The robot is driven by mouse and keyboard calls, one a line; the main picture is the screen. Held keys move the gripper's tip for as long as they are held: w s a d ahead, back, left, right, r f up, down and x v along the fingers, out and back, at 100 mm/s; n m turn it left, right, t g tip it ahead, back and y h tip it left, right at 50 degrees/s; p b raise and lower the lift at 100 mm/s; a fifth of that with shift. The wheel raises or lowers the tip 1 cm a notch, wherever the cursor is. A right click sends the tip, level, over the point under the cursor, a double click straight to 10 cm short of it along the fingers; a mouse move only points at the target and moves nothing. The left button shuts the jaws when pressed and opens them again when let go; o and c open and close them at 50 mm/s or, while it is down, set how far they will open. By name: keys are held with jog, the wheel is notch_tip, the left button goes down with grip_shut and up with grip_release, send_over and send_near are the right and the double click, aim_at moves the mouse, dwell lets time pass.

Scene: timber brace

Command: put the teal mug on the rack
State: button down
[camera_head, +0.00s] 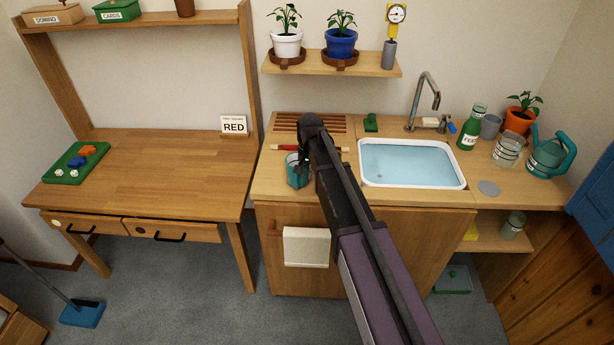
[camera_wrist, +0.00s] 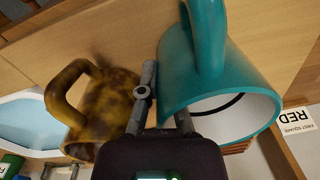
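The teal mug (camera_head: 295,174) is at the left front of the sink counter in the head view. In the wrist view the teal mug (camera_wrist: 215,75) fills the right side, its white inside and handle showing. My gripper (camera_wrist: 165,98) has one finger along the mug's outer wall and the other going in past the rim, so it appears shut on the wall. The inner fingertip is hidden. In the head view my gripper (camera_head: 302,152) points down at the mug. The slatted wooden rack (camera_head: 285,122) lies at the counter's back left.
A brown mottled mug (camera_wrist: 105,105) is close beside my gripper in the wrist view; my arm seems to hide it in the head view. A red-handled item (camera_head: 284,147) lies before the rack. The sink (camera_head: 410,164) is to the right. The desk (camera_head: 160,165) is left.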

jog(key=shift+f, duration=0.2)
jog(key=c, duration=0.8)
grip_release()
jog(key=shift+r, duration=0.2)
notch_tip(320, 180, up, 12)
jog(key=p, duration=1.2)
jog(key=shift+d, duration=0.25)
jog(key=shift+s, duration=0.1)
jog(key=s+d+n, duration=0.3)
jog(key=s+d, duration=1.5)
jog(key=s, duration=0.5)
jog(key=shift+d, duration=0.25)
